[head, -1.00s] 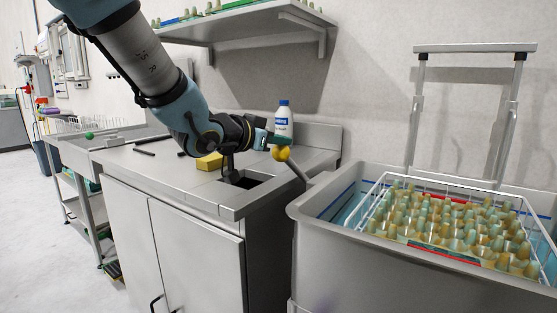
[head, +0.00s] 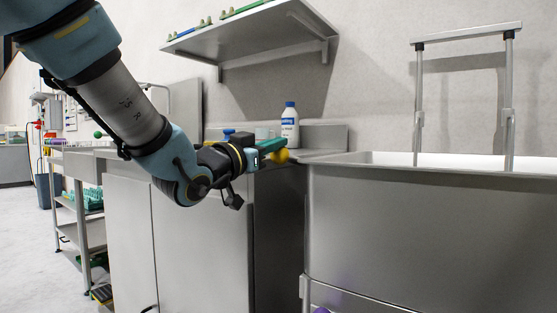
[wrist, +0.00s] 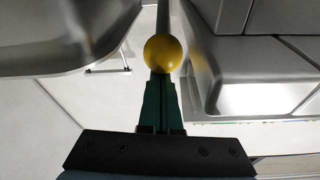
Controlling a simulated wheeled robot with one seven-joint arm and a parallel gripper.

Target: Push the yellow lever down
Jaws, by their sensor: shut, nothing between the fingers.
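The yellow lever ends in a yellow ball knob (head: 280,157), at the right edge of the counter. In the wrist view the yellow ball (wrist: 163,53) sits at the end of a grey rod (wrist: 163,18). My gripper (head: 274,144) has green fingers, shut, with nothing held between them. In the head view the fingers lie just above the ball and overlap it. In the wrist view the fingertips (wrist: 161,78) reach the near side of the ball. I cannot tell whether they touch it. The lever's base is hidden in the head view.
A large steel machine with a lift handle (head: 468,34) stands to the right of the lever. A white bottle with a blue cap (head: 290,128) stands on the counter behind. A wall shelf (head: 262,38) hangs above. Open floor (head: 40,255) lies at left.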

